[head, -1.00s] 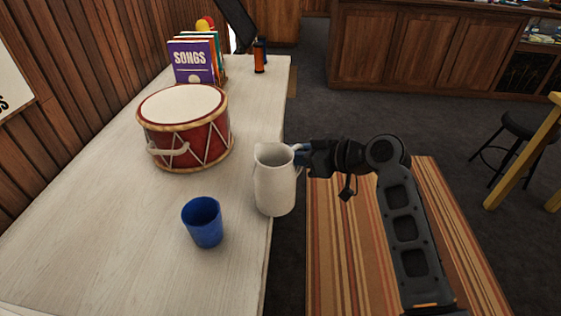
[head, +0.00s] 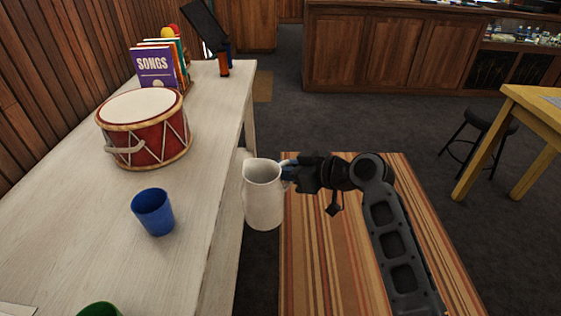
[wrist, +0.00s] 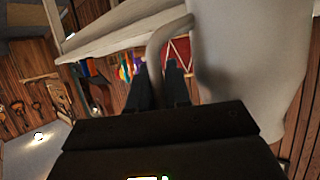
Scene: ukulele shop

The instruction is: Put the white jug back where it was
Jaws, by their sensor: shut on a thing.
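The white jug (head: 262,196) is upright in the head view, just right of the white counter's edge and over the striped rug. It looks held in the air, clear of the counter top. My gripper (head: 287,171) is shut on the jug's handle, on the jug's right side. In the wrist view the jug (wrist: 245,70) fills the right side, and its curved handle (wrist: 155,48) runs down between my fingers (wrist: 158,88). The fingertips are partly hidden by the handle and the dark gripper body.
The counter (head: 105,232) holds a blue cup (head: 153,212), a red drum (head: 146,135), song books (head: 157,70) and a green item (head: 100,309) at the bottom edge. A yellow table (head: 527,103) and black stool (head: 490,122) stand right. Bare counter lies around the cup.

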